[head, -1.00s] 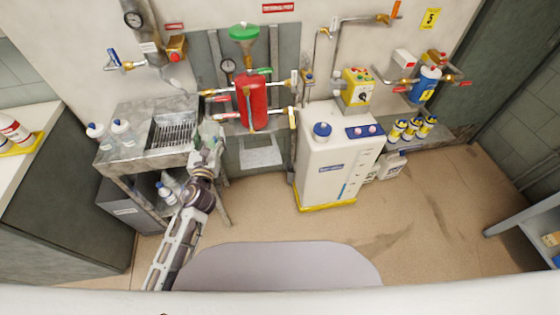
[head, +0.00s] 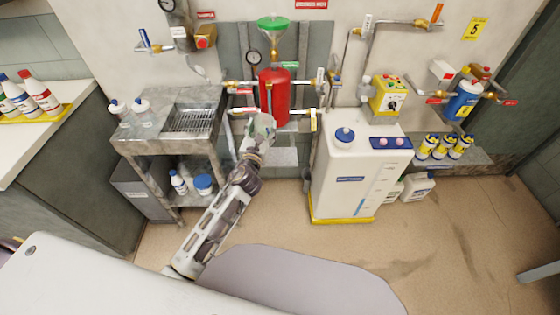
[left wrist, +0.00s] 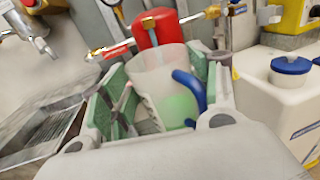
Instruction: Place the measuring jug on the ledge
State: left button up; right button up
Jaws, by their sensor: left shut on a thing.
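My left gripper (head: 256,143) is shut on the measuring jug (head: 264,126), in front of and below the red tank. In the left wrist view the jug (left wrist: 155,72) is clear, with a blue handle (left wrist: 190,90) at right and green in its lower part, and stands between the green-padded fingers (left wrist: 160,105). It looks slightly tilted there. The gripper hides part of its base. A grey ledge (head: 482,156) runs along the wall at right, with several blue-and-yellow bottles on it. My right gripper is not in view.
The red tank (head: 273,97) with valves and pipes is close behind the jug. The metal sink stand (head: 150,146) is at left. A white dosing tank (head: 345,165) with a blue cap stands between my gripper and the right ledge. The floor in front is open.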

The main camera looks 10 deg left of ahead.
pick_arm(q)
jog(key=shift+w+d+f+b, duration=0.3)
jog(key=shift+w+f+b, duration=0.35)
jog(key=shift+b, duration=0.15)
jog(key=shift+w+d+f+b, duration=0.25)
jog(key=shift+w+f+b, duration=0.35)
jog(key=shift+b, duration=0.2)
jog(key=w+f+b, duration=0.1)
jog(key=b, duration=0.1)
jog(key=w+f+b, duration=0.1)
jog(key=b, duration=0.1)
jog(key=shift+w+d+f, duration=0.25)
jog(key=shift+f, duration=0.05)
jog(key=w+f+y+b, duration=0.1)
jog(key=w+f+b, duration=0.3)
jog(key=b, duration=0.3)
jog(key=shift+w+n, duration=0.25)
jog(key=shift+n, duration=0.15)
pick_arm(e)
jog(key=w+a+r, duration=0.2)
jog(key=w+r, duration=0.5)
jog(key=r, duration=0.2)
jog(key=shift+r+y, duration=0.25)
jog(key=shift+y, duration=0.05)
pick_arm(q)
jog(key=shift+d, duration=0.1)
jog(key=shift+f, duration=0.1)
